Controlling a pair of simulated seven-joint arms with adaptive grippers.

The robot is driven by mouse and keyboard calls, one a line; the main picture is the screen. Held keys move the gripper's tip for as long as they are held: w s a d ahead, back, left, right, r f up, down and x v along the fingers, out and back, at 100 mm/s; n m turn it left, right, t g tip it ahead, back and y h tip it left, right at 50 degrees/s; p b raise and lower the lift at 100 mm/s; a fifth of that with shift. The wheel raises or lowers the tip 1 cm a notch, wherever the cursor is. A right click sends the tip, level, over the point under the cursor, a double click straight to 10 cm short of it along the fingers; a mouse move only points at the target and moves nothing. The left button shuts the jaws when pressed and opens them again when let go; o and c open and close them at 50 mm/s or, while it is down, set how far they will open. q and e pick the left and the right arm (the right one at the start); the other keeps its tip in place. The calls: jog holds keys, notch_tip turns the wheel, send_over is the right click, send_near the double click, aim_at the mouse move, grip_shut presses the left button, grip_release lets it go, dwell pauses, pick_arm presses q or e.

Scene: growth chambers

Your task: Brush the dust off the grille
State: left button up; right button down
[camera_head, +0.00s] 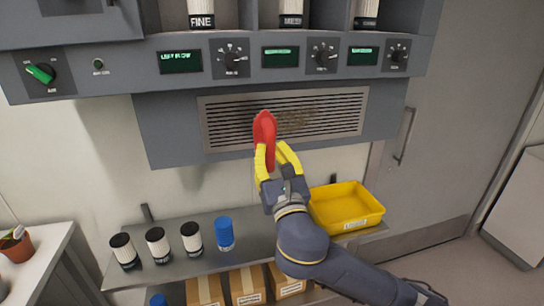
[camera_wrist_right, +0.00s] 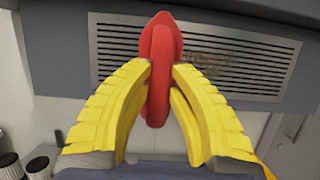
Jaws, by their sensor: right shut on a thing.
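The grille (camera_head: 230,124) is a slatted metal panel on the front of the grey cabinet. A brownish patch of dust (camera_head: 296,120) lies on its middle and also shows in the right wrist view (camera_wrist_right: 210,63). My right gripper (camera_head: 272,160) has yellow fingers and is shut on a red brush (camera_head: 264,135). The brush is upright in front of the left part of the grille, left of the dust. In the right wrist view the red brush (camera_wrist_right: 159,60) stands between the fingers; its bristles are hidden. I cannot tell whether it touches the slats. My left gripper is not in view.
A control panel with knobs and green displays (camera_head: 280,57) runs above the grille. Below, a shelf (camera_head: 180,268) holds several dark-capped bottles, a blue-capped bottle (camera_head: 225,234) and a yellow tray (camera_head: 369,219). Cardboard boxes (camera_head: 246,286) stand underneath. A door handle (camera_head: 405,137) is at right.

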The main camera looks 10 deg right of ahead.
jog(key=shift+w, duration=0.1)
jog(key=shift+w+a, duration=0.2)
jog(key=shift+w, duration=1.25)
jog(key=shift+w+a, duration=0.15)
jog(key=shift+w, duration=1.3)
jog(key=shift+w+a, duration=0.1)
jog(key=shift+w, duration=0.8)
jog(key=w+d, duration=0.2)
jog(key=d, duration=1.8)
jog(key=shift+w+d, duration=0.25)
jog(key=shift+w, duration=0.1)
dwell(0.8)
jog(key=shift+a, duration=0.1)
jog(key=shift+s+a, duration=0.15)
jog(key=shift+a, duration=0.75)
jog(key=shift+s+a, duration=0.15)
jog(key=shift+a, duration=0.7)
